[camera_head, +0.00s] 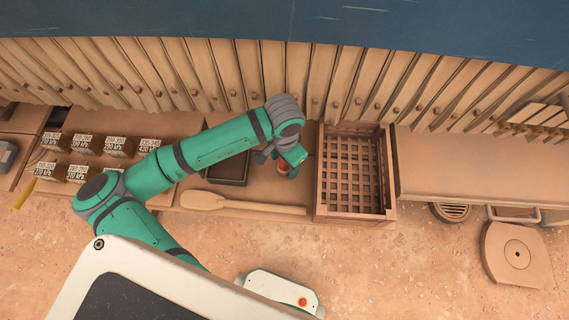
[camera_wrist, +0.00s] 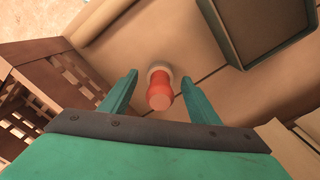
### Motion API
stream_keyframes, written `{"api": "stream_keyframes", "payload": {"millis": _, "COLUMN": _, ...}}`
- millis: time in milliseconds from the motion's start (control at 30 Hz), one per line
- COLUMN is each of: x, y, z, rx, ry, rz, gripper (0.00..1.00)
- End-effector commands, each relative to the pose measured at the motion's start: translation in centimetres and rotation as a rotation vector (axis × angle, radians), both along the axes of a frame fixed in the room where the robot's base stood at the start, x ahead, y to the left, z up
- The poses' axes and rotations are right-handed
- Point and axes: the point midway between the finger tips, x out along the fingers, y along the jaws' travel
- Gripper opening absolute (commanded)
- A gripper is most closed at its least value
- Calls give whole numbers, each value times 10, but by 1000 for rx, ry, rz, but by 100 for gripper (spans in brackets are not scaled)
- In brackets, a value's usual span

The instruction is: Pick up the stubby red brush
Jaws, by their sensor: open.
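The stubby red brush (camera_wrist: 159,91) stands on the bench top in the wrist view, with a red-orange body and a paler band at its far end. My gripper (camera_wrist: 160,78) is open, one finger on each side of the brush, with a gap showing on both sides. In the head view the brush (camera_head: 283,168) shows as a small red patch, partly hidden by my gripper (camera_head: 286,169). I cannot tell how far the fingertips reach down along the brush.
A slatted wooden crate (camera_head: 388,175) stands just right of the brush. A dark shallow tray (camera_head: 229,181) lies to its left, partly under my arm. A wooden paddle (camera_head: 250,206) lies along the front edge. Several small labelled boxes (camera_head: 117,147) stand farther left.

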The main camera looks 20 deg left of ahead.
Motion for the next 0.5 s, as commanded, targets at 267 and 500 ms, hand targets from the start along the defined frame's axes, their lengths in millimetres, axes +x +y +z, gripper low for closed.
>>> {"api": "stream_keyframes", "payload": {"millis": 267, "x": 0, "y": 0, "z": -11, "rx": 1, "ry": 0, "rz": 0, "gripper": 56}}
{"api": "stream_keyframes", "payload": {"millis": 500, "x": 0, "y": 0, "z": -10, "rx": 1, "ry": 0, "rz": 0, "gripper": 20}}
